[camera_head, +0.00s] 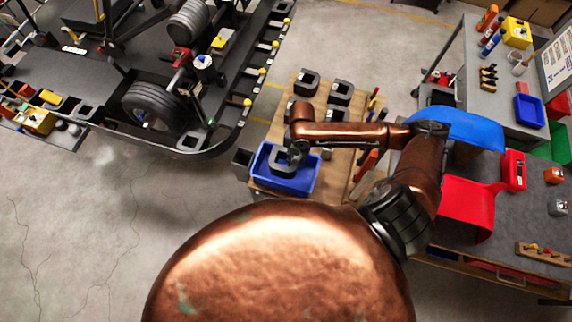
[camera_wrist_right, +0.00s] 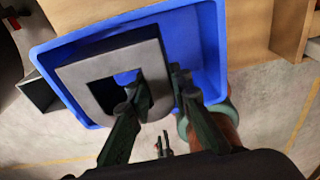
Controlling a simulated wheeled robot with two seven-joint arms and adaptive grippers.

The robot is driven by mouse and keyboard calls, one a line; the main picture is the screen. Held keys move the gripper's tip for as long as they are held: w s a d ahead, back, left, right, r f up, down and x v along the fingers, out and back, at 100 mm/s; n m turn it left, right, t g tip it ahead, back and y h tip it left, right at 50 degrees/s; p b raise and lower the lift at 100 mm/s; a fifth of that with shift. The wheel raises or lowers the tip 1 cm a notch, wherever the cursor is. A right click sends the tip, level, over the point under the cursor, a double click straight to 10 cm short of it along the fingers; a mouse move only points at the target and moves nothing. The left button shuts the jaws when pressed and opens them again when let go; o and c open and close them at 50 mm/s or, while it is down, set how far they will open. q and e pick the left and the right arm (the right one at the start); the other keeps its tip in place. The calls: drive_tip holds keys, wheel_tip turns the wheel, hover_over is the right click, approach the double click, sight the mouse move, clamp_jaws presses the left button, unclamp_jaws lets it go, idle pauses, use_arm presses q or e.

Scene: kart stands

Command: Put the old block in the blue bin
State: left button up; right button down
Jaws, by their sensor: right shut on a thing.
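The old block is a grey, squared ring-like block (camera_head: 281,165) at the blue bin in the head view. It also shows large in the right wrist view (camera_wrist_right: 92,72). My right gripper (camera_head: 293,154) is shut on one side of this block, with its dark fingers (camera_wrist_right: 157,98) around that side. The blue bin (camera_head: 267,184) stands at the near left end of a wooden table. The block is over or inside the bin's opening; I cannot tell whether it touches the floor of the bin (camera_wrist_right: 207,45).
Several dark blocks (camera_head: 340,91) stand on the wooden table (camera_head: 318,88) behind the bin. Another dark block (camera_head: 242,159) is beside the bin's left side. A kart (camera_head: 150,105) is at upper left. A workbench with a red chair-like shell (camera_head: 468,205) is at right.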

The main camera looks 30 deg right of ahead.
drive_tip(key=f, duration=0.1)
drive_tip(key=s+f, duration=0.2)
drive_tip(key=f, duration=0.1)
drive_tip(key=w+f, duration=0.2)
drive_tip(key=f, duration=0.1)
drive_tip(key=shift+p, duration=0.35)
drive_tip(key=shift+s, duration=0.5)
drive_tip(key=shift+s+d+r, duration=0.1)
drive_tip(key=shift+s+r, duration=0.05)
drive_tip(key=shift+s, duration=0.1)
drive_tip(key=c, duration=2)
unclamp_jaws()
drive_tip(key=shift+w+f, duration=0.3)
drive_tip(key=shift+o, duration=1.2)
drive_tip(key=shift+s+r, duration=0.1)
drive_tip(key=shift+s, duration=0.15)
drive_tip(key=shift+w, duration=0.1)
drive_tip(key=shift+w+d+r, duration=0.1)
drive_tip(key=shift+r, duration=0.6)
drive_tip(key=r, duration=0.6)
drive_tip(key=r+b, duration=0.1)
drive_tip(key=r, duration=0.2)
drive_tip(key=shift+w+d+r, duration=0.2)
drive_tip(key=shift+w+d, duration=0.15)
use_arm(q)
drive_tip(key=shift+s+f, duration=0.2)
drive_tip(key=shift+s, duration=1.6)
use_arm(e)
drive_tip(key=shift+r, duration=0.65)
